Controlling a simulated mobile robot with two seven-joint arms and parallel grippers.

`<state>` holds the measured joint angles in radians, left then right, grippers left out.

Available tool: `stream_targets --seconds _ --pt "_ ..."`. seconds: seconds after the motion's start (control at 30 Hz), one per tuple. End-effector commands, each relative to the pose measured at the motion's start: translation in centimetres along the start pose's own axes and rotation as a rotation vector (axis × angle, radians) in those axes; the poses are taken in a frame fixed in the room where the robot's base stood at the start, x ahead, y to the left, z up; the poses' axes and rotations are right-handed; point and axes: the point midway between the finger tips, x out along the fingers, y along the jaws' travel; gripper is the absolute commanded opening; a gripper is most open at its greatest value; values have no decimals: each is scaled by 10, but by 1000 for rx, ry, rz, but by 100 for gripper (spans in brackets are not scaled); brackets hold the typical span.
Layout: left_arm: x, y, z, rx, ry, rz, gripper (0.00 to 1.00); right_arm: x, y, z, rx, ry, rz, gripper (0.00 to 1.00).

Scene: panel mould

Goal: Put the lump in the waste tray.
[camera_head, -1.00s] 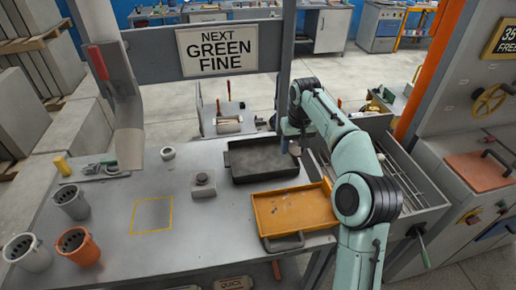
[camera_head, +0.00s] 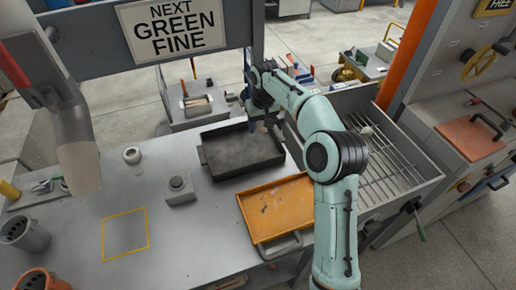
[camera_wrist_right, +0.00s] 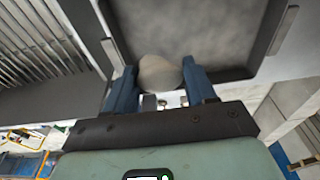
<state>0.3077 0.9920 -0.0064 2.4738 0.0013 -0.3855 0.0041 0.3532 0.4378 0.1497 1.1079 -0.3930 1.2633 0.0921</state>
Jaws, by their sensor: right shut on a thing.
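My right gripper (camera_wrist_right: 161,92) is shut on a pale grey, rounded lump (camera_wrist_right: 160,74), seen between its blue fingers in the right wrist view. In the head view the right gripper (camera_head: 264,118) is at the back edge of a dark tray (camera_head: 204,164), and I cannot make out the lump there. In the wrist view the dark tray (camera_wrist_right: 215,30) lies beyond the fingertips, and the lump shows against its inside. A yellow-orange tray (camera_head: 262,232) lies nearer on the table. No label tells which is the waste tray. My left gripper is not in view.
A grey block with a round knob (camera_head: 179,188) and a small white round piece (camera_head: 132,155) stand left of the trays. A yellow-outlined square (camera_head: 125,235) is empty. A metal bin with a wire grid (camera_head: 385,165) adjoins the table on the right.

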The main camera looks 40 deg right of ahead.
Motion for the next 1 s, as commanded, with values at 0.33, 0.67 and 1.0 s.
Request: stream_targets --seconds 0.33,0.67,1.0 --pt "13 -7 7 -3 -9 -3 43 54 0 7 -1 2 0 22" --pt "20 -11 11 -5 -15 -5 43 103 0 15 0 1 1 22" --pt "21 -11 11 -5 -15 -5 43 109 0 15 0 4 0 22"
